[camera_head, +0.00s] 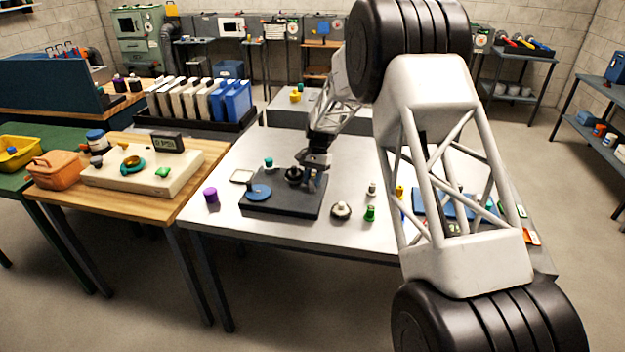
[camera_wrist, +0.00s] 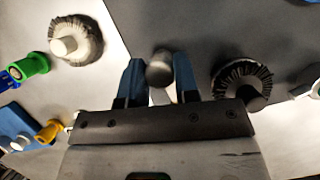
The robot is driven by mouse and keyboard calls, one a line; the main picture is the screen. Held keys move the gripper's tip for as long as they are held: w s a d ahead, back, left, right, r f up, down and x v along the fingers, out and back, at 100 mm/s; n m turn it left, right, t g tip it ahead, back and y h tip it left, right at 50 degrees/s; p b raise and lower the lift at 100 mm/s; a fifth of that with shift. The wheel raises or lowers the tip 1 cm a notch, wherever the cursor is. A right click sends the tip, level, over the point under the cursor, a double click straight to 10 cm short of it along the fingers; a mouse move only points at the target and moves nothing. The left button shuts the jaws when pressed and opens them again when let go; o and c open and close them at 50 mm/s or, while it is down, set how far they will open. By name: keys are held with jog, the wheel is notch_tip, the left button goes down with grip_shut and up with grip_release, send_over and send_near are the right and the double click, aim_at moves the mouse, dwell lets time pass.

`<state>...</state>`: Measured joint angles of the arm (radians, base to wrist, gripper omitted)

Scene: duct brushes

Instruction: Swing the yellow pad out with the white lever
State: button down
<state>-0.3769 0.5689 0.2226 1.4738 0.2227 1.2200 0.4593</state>
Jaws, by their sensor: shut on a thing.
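My gripper (camera_head: 315,178) is low over the right part of a dark plate (camera_head: 283,207) on the white table. In the wrist view its two blue fingers (camera_wrist: 159,82) are shut on a short grey cylinder (camera_wrist: 159,66). A dark-bristled round brush (camera_head: 293,175) stands beside the gripper on the plate; it also shows in the wrist view (camera_wrist: 238,78). A blue disc (camera_head: 258,192) lies on the plate's left part. I cannot make out a white lever or a yellow pad on the plate.
A pale brush (camera_head: 341,210), a green piece (camera_head: 370,213) and a small white-topped piece (camera_head: 372,188) stand right of the plate. The table's front strip is clear.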

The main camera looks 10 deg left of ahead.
jog(key=m+y, duration=0.1)
jog(key=m, duration=0.2)
jog(key=m+t+y, duration=0.1)
jog(key=m, duration=0.2)
jog(key=shift+d, duration=0.1)
dwell(0.5)
jog(key=c, duration=0.9)
grip_release()
jog(key=shift+o, duration=0.2)
jog(key=shift+r, duration=0.1)
jog(key=v, duration=0.7)
jog(key=shift+d+r, duration=0.15)
jog(key=shift+r, duration=0.15)
